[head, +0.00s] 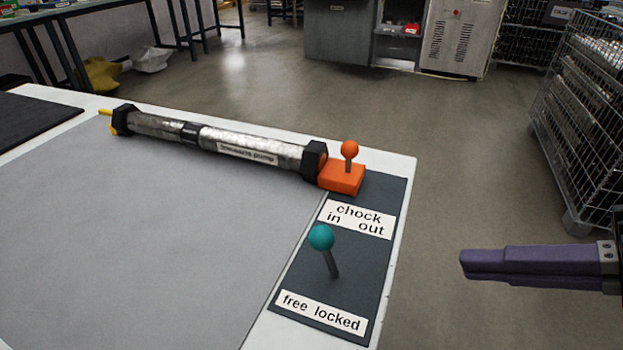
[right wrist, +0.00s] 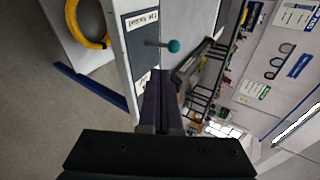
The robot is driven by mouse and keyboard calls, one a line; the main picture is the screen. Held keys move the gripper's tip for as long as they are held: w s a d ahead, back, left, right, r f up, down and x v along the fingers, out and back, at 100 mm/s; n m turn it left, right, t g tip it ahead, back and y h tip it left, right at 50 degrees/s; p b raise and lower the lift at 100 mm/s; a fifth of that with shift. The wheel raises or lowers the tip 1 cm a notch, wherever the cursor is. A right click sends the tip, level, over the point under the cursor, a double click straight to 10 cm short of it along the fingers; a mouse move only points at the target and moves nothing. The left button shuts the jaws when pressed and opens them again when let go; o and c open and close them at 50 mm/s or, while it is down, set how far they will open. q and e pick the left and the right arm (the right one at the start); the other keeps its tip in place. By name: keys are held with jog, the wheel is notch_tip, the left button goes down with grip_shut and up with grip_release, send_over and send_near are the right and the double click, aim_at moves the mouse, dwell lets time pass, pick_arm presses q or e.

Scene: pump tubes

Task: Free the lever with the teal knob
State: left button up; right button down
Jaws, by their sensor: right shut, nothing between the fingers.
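The lever has a teal knob (head: 321,237) on a grey stem. It stands on a dark panel (head: 296,277) at the table's right edge and leans to the left in the head view. A white label (head: 321,312) in front of it reads "free locked". My right gripper (head: 463,265), with purple fingers, is shut and empty. It is off the table's right side, clearly apart from the lever. In the right wrist view the teal knob (right wrist: 174,46) shows beyond the fingertips (right wrist: 160,74). My left gripper is not in view.
An orange chock block (head: 341,179) with an orange-knobbed lever (head: 349,150) touches the end of a metal pump tube (head: 220,139). A "chock in out" label (head: 357,219) lies between the levers. A wire cage (head: 585,110) stands right. The grey mat (head: 160,240) is mostly clear.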

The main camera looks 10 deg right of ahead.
aim_at(332, 242)
jog(key=b+x, duration=0.1)
jog(key=x, duration=0.8)
jog(key=shift+b, duration=0.4)
jog(key=w+a, duration=0.2)
jog(key=shift+w+a+f, duration=0.25)
jog(key=shift+a, duration=0.05)
jog(key=shift+w+a, duration=0.4)
jog(key=shift+w+a+r+p, duration=0.2)
jog(key=shift+w+a+p, duration=0.2)
jog(key=shift+p, duration=0.2)
jog(key=shift+w+a+p, duration=0.1)
jog(key=shift+a+p, duration=0.15)
jog(key=shift+p, duration=0.1)
jog(key=shift+f, duration=0.2)
